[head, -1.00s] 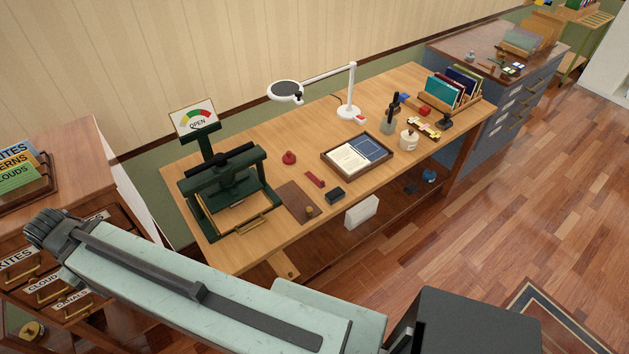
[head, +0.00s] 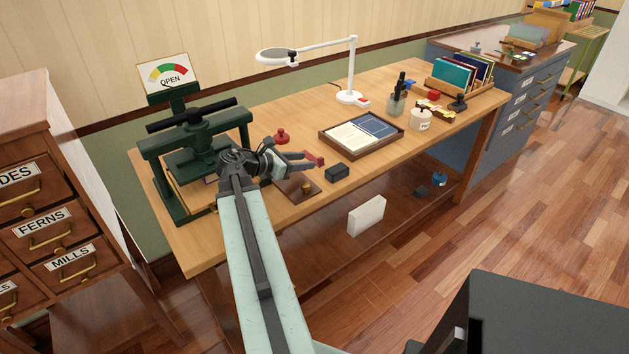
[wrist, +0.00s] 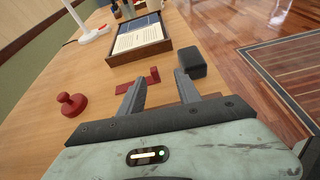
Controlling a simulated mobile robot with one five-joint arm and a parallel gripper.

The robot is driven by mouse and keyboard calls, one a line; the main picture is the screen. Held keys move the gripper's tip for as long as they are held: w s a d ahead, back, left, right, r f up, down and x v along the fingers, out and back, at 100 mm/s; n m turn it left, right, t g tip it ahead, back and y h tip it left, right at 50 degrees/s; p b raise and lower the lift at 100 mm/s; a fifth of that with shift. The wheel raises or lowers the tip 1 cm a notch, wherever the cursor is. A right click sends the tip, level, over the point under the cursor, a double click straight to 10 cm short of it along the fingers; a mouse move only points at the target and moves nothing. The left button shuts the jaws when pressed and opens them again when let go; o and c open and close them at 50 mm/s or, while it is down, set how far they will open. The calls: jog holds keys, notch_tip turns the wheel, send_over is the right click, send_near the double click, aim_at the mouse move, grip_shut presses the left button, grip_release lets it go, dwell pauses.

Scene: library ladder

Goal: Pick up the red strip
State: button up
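The red strip (head: 315,159) lies on the wooden desk, just past my gripper's fingertips in the head view. In the wrist view a flat part of the red strip (wrist: 127,87) shows beside the left finger, and a small raised red end stands between the fingertips. My gripper (wrist: 160,76) is open, its two fingers apart on either side of that raised end. In the head view my gripper (head: 308,160) reaches low over the desk from the left. Whether the fingers touch the strip cannot be told.
A dark block (head: 337,172) stands close beside the right finger. A red knobbed object (head: 281,136) sits behind my gripper, and a brown mat (head: 312,181) lies in front. A green press (head: 190,150) stands left. A framed tray (head: 337,140) lies beyond the strip.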

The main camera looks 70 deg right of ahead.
aim_at(318, 160)
jog(key=shift+w+f+n+t, duration=0.3)
jog(key=shift+w+f+n, duration=0.15)
jog(key=shift+w, duration=0.25)
jog(key=shift+d, duration=0.1)
jog(key=b+x, duration=0.3)
jog(key=x, duration=0.4)
jog(key=shift+s+d, duration=0.1)
jog(key=shift+d, duration=0.1)
grip_shut()
